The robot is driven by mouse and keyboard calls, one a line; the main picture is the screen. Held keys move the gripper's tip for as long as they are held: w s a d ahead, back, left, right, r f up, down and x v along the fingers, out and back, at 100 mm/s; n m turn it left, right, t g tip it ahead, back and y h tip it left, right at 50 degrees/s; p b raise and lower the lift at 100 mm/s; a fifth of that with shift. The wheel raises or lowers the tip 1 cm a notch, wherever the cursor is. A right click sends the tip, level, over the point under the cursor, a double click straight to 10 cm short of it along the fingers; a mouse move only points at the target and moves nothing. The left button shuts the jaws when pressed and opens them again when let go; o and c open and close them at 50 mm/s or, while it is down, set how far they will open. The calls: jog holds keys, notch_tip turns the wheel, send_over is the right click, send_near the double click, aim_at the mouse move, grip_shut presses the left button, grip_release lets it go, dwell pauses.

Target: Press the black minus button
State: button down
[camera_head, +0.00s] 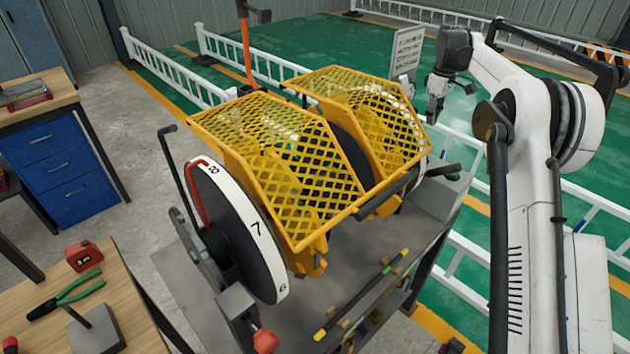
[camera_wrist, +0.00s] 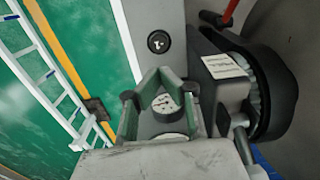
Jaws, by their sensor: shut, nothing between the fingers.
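In the wrist view a round black button (camera_wrist: 159,41) with a small white mark sits on a grey panel (camera_wrist: 166,14). The mark is too small to read surely as a minus. My gripper (camera_wrist: 162,73) is shut and empty, its fingertips just below the button in the picture. I cannot tell whether they touch the panel. A round pale dial or button (camera_wrist: 165,104) shows between the fingers, partly hidden. In the head view my gripper (camera_head: 435,108) points down beyond the right end of the yellow mesh guards. The black button cannot be made out there.
A grinder-like machine has yellow mesh guards (camera_head: 265,135) and a large numbered wheel (camera_head: 235,225). A labelled grey box (camera_wrist: 222,68) stands right of the button. White railings (camera_head: 255,62) run behind. A wooden bench (camera_head: 50,310) with pliers (camera_head: 65,295) is at lower left.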

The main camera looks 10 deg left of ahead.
jog(key=shift+d+r, duration=0.2)
jog(key=shift+r, duration=0.65)
notch_tip(320, 180, down, 14)
jog(key=shift+r+p, duration=0.1)
jog(key=shift+p, duration=0.85)
